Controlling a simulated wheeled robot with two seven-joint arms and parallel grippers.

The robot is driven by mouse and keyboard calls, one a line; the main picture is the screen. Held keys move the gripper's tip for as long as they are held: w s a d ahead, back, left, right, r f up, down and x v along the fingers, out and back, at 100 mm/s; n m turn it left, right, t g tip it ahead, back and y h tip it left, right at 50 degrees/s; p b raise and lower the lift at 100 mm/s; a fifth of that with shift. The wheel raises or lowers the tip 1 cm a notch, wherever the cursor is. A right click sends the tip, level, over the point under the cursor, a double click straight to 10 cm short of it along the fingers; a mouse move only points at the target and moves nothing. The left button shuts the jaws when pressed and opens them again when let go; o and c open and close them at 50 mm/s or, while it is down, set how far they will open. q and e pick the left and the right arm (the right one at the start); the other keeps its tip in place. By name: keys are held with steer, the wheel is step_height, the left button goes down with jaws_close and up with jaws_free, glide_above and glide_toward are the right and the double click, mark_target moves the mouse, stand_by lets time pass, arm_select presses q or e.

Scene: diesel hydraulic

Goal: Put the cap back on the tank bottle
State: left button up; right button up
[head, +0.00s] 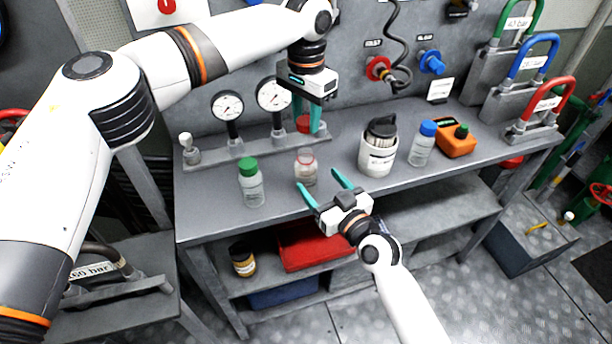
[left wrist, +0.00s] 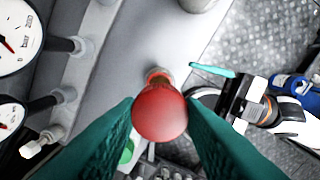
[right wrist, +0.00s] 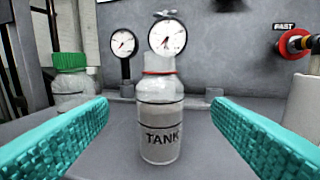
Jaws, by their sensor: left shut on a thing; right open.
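The tank bottle (right wrist: 160,120) stands upright and uncapped on the bench, with "TANK" on its label and a red ring at its neck. It also shows in the head view (head: 306,170). My left gripper (head: 307,126) is shut on the red cap (left wrist: 160,112) and holds it above the bench, above and behind the bottle in the head view. The red cap also shows between its fingers in the head view (head: 304,123). My right gripper (head: 318,184) is open and empty, with its fingers pointing at the bottle, apart from it.
A green-capped bottle (head: 250,182) stands left of the tank bottle. A white container (head: 377,156), a blue-capped bottle (head: 422,144) and an orange device (head: 455,139) stand to the right. Two gauges (head: 228,106) rise behind. The bench front edge is close.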

mark_target(306, 152)
steer(key=x, duration=0.8)
steer(key=shift+w+a, duration=0.25)
steer(key=shift+w, duration=0.05)
steer(key=shift+c, duration=0.2)
steer(key=c, duration=1.4)
arm_select(q)
steer(key=shift+f, duration=2.5)
arm_select(e)
steer(key=shift+c, duration=0.2)
arm_select(q)
steer(key=shift+f, duration=0.9)
steer(key=shift+f, duration=0.55)
